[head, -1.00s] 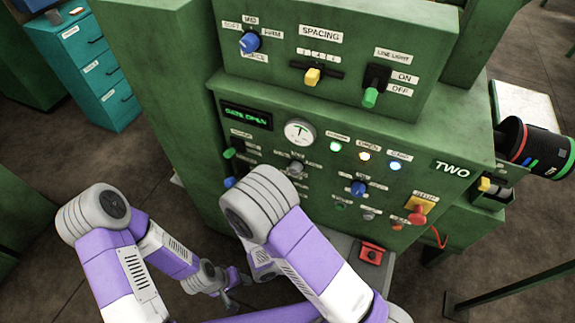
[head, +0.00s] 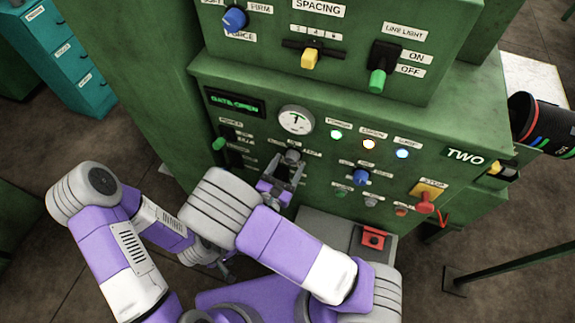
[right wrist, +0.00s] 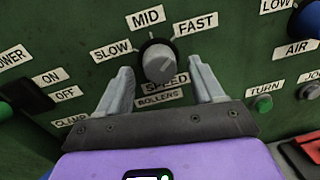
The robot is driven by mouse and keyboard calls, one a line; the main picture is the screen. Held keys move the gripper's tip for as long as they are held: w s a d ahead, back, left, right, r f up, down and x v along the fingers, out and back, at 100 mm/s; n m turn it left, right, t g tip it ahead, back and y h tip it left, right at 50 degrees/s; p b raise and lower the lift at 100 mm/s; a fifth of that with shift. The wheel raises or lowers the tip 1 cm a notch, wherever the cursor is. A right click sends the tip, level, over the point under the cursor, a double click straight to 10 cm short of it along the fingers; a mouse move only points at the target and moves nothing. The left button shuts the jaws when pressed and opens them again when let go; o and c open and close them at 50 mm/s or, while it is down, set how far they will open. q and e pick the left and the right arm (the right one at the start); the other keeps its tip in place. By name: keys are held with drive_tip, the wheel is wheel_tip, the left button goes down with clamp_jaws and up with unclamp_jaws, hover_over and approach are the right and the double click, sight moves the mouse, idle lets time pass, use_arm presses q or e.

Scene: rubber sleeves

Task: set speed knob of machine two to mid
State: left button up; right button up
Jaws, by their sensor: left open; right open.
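The grey speed knob (right wrist: 160,64) is on machine two's green panel, with SLOW at its upper left, MID above and FAST at its upper right. A pale mark on its face slants toward the upper right; its exact setting is hard to tell. The knob also shows in the head view (head: 291,156). My right gripper (head: 285,172) is open in front of it. In the right wrist view its fingers (right wrist: 162,88) stand apart on either side, slightly below the knob, with no visible contact. My left gripper (head: 226,270) hangs low, open and away from the panel.
A blue knob (head: 360,177), green TURN button (right wrist: 263,103) and red stop button (head: 424,203) are to the right. A green power switch (head: 219,143) is to the left. The upper panel overhangs nothing near the gripper.

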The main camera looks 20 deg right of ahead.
drive_tip(key=shift+w+d, duration=0.1)
drive_tip(key=shift+w, duration=0.1)
drive_tip(key=shift+c, duration=0.5)
drive_tip(key=c, duration=1)
drive_tip(key=shift+o, duration=0.2)
drive_tip(key=n+p, duration=0.4)
drive_tip(key=n, duration=0.1)
drive_tip(key=shift+r, duration=0.1)
drive_tip(key=n+p, duration=0.3)
drive_tip(key=n, duration=0.2)
drive_tip(key=shift+s+d+t, duration=0.1)
drive_tip(key=shift+t, duration=0.3)
drive_tip(key=shift+f, duration=0.2)
